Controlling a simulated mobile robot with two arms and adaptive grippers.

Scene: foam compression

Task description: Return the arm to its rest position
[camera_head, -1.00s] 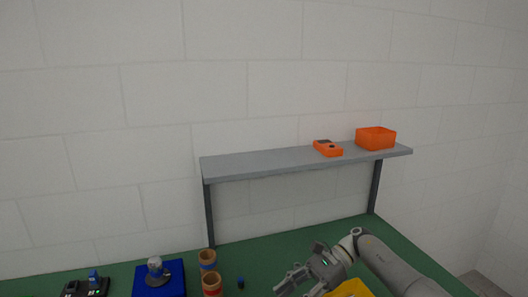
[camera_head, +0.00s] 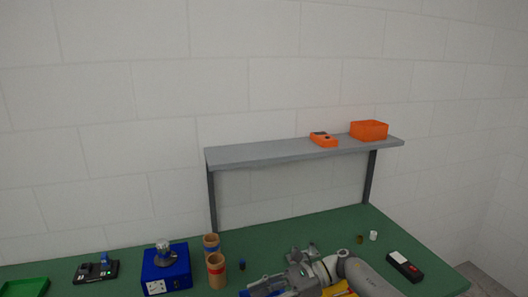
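My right arm (camera_head: 362,279) comes in from the lower right over the green table. My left gripper is not in view.
On the green table (camera_head: 115,249) stand a blue box device (camera_head: 166,284), two brown cylinders (camera_head: 216,272), a black device (camera_head: 97,271) and a green tray (camera_head: 24,288). A black and red device (camera_head: 405,266) lies right.

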